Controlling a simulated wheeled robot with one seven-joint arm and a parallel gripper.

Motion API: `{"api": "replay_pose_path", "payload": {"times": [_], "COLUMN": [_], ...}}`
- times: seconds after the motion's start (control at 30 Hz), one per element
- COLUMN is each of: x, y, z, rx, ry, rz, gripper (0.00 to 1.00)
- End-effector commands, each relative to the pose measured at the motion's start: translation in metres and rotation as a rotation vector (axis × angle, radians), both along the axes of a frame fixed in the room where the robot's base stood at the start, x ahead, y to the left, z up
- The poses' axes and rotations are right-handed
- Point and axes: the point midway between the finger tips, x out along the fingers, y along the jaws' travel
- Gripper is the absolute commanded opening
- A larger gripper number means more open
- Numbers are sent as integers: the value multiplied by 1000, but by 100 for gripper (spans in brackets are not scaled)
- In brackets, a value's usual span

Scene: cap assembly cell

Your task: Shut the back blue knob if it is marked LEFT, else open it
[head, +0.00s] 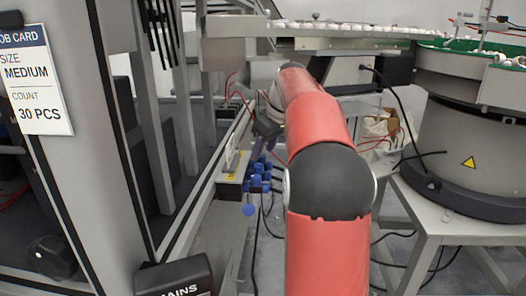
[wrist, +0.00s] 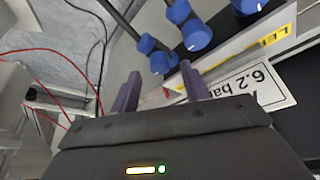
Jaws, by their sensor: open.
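Several blue knobs (head: 258,178) stand in a cluster on a grey valve block, ahead and left of my red arm in the head view. The rearmost knobs are close to my gripper and partly hard to separate. In the wrist view, a blue knob (wrist: 163,62) with a pale marker line is just beyond the fingertips, and another knob (wrist: 196,36) is up and right. A yellow label (wrist: 275,36) shows upside-down letters that look like LEFT, partly cut off. My gripper (wrist: 160,82) is open, its two dark fingers apart with nothing between them.
A white plate reading 6.2 bar (wrist: 252,88) lies beside the right finger. Red and black cables (wrist: 85,60) hang to the left. A cabinet with a job card (head: 38,80) stands left, and a grey bowl feeder (head: 465,130) stands right.

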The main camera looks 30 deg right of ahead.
Motion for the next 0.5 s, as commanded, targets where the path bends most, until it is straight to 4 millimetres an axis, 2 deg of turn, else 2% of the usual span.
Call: {"api": "replay_pose_path", "payload": {"times": [0.03, 0.2, 0.33, 0.5], "x": [-3, -14, -19, -22], "y": [-2, -5, -7, -7], "z": [11, 38, 51, 55], "rx": [-3, -3, -2, -1], "ry": [-4, -4, -3, -1], "rz": [-2, -2, -1, 0], "gripper": [46, 46, 46, 46]}}
